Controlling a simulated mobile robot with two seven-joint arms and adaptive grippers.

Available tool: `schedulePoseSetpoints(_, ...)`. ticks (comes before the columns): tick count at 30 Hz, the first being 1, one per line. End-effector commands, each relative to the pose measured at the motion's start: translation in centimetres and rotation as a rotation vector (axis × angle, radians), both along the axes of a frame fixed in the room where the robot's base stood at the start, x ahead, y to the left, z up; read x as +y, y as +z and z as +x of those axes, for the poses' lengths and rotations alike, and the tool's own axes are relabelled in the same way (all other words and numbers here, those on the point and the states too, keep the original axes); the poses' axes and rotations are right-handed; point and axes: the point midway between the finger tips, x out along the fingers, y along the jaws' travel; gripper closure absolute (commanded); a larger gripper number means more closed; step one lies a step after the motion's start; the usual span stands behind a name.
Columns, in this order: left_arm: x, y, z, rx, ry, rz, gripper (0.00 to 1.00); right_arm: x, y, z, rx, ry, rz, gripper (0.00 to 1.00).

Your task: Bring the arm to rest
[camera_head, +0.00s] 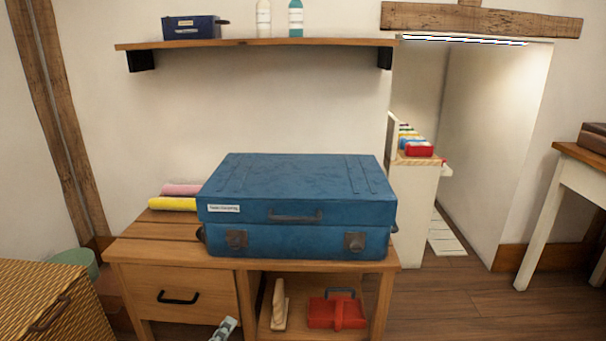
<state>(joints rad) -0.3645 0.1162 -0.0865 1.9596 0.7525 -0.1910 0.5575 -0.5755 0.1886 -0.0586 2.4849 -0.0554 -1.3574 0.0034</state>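A small grey-white tip (225,328), which looks like part of my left gripper, shows at the bottom edge, left of the middle. It is in front of the wooden cabinet (245,262), near its drawer. Most of it is cut off by the frame, so I cannot see whether it is open or holds anything. My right gripper is not in view. A closed blue case (300,208) with a label, a handle and two latches lies on the cabinet top.
A red container (338,312) and a wooden piece (279,305) sit in the cabinet's open compartment. Pink (182,189) and yellow (172,204) rolls lie left of the case. A wall shelf (260,43) hangs above. A woven chest (50,300) stands at left, a table (575,180) at right.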

Motion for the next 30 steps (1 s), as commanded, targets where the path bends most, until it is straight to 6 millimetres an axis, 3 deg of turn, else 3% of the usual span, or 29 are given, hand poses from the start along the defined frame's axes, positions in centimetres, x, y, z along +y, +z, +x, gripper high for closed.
schedulePoseSetpoints(3, -1.6, -0.8, -2.7, 0.068, -0.143, 0.275, 0.51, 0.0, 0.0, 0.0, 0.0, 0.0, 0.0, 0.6)
schedulePoseSetpoints(6, -1.8, -1.9, -5.2, 0.138, -0.251, 0.511, 0.51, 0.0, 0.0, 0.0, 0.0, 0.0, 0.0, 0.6)
schedulePoseSetpoints(15, 2.3, -3.8, -12.1, 0.366, -0.449, 1.033, 0.51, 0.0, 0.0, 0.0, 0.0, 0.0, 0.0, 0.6)
schedulePoseSetpoints(26, 8.1, -3.0, -18.2, 0.603, -0.553, 1.359, 0.51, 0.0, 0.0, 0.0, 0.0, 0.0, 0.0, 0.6)
schedulePoseSetpoints(30, 8.8, -5.1, -18.3, 0.663, -0.585, 1.348, 0.51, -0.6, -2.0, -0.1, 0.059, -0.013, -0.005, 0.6)
